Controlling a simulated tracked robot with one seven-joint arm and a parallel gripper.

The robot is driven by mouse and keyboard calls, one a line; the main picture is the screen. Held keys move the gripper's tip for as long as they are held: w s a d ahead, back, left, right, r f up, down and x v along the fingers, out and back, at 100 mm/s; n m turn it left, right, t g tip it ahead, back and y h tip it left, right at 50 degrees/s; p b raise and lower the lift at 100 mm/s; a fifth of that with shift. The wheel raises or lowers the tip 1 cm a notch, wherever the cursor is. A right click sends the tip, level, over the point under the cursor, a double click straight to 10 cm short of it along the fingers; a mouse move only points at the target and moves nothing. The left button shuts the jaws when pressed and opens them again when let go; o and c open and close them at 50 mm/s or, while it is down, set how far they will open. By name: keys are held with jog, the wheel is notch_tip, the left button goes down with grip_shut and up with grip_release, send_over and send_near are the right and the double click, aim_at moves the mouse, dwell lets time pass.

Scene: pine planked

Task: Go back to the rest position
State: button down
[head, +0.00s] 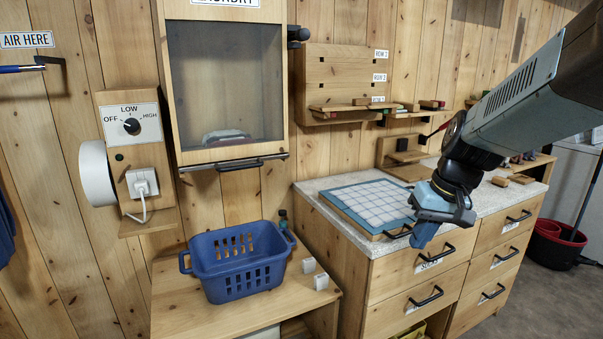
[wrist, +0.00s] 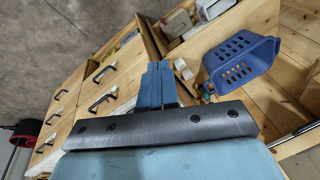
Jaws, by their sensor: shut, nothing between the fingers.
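My gripper (head: 424,232) hangs from my arm at the right of the head view, above the front edge of the speckled counter (head: 340,186). Its blue fingers point down and are shut with nothing between them. In the wrist view the closed fingers (wrist: 156,84) stand together at the middle, apart from the drawers and the basket beyond.
A blue basket (head: 238,262) stands on a low wooden bench (head: 172,302). A gridded blue-framed board (head: 370,203) lies on the counter near my gripper. Drawers with black handles (head: 432,258) are below. A glass-fronted cabinet (head: 226,85) hangs on the wall.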

jog(key=s+r+t+h, duration=0.2)
jog(key=s+r+t, duration=0.1)
jog(key=s+r, duration=0.3)
jog(key=shift+s+d+t, duration=0.2)
jog(key=shift+s+t, duration=0.1)
jog(key=shift+s, duration=1.1)
jog(key=shift+r, duration=0.1)
